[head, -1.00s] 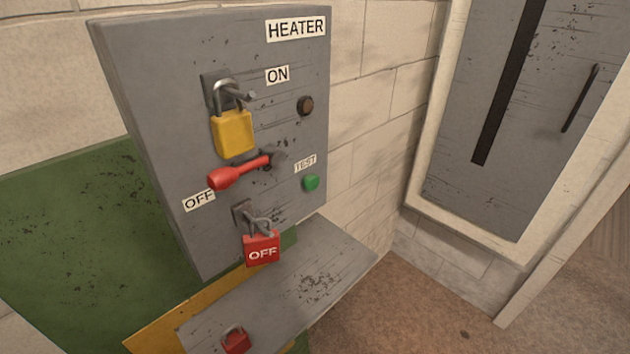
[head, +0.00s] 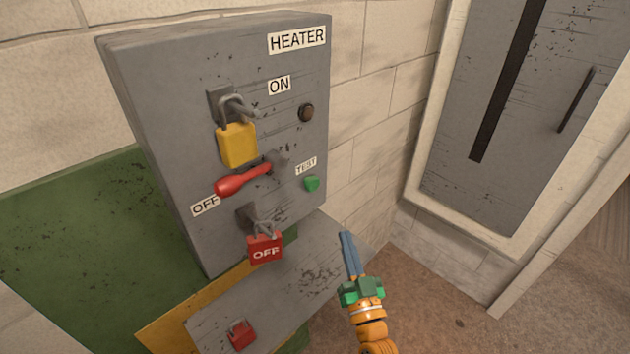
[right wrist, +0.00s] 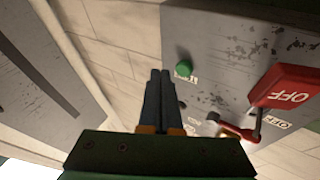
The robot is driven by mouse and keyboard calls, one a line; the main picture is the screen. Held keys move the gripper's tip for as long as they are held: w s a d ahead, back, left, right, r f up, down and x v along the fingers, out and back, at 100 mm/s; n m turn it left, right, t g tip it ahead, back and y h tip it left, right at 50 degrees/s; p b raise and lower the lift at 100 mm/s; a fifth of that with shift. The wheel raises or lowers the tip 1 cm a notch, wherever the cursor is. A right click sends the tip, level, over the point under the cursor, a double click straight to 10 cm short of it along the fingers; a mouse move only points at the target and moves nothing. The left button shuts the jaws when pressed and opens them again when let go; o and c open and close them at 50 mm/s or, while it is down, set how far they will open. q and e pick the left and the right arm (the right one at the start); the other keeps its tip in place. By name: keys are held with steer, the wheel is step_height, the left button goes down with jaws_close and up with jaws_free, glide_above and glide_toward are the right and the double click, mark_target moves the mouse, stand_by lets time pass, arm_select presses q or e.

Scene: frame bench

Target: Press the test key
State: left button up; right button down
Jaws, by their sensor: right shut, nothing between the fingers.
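The green test key (head: 312,184) sits on the lower right of the grey heater box (head: 180,120), just under a TEST label (head: 306,165). It also shows in the right wrist view (right wrist: 184,67), just beyond and to the right of my fingertips. My right gripper (head: 346,236) is below and to the right of the key in the head view, fingers pointing up, apart from it. In the right wrist view its blue fingers (right wrist: 160,75) are together with nothing between them. My left gripper is not in view.
A yellow padlock (head: 237,145) and a red OFF padlock (head: 265,246) hang from the box. The red handle (head: 243,181) points at OFF. A dark round lamp or button (head: 306,113) is above the key. A grey shelf (head: 300,275) with another red padlock (head: 242,335) lies below.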

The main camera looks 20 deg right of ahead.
mark_target(312, 184)
step_height(312, 184, up, 7)
steer(key=d+m+t+h, duration=0.1)
steer(key=m+t+h, duration=0.1)
steer(key=shift+s+d+h, duration=0.3)
steer(key=shift+d+h, duration=0.05)
steer(key=shift+h, duration=0.05)
steer(key=shift+w, duration=0.1)
steer(key=w+a+b, duration=0.4)
steer(key=w, duration=0.3)
steer(key=shift+w, duration=0.4)
steer(key=shift+w+f, duration=0.1)
stand_by(1.3)
steer(key=shift+w+a+b, duration=0.15)
steer(key=shift+w+b, duration=0.15)
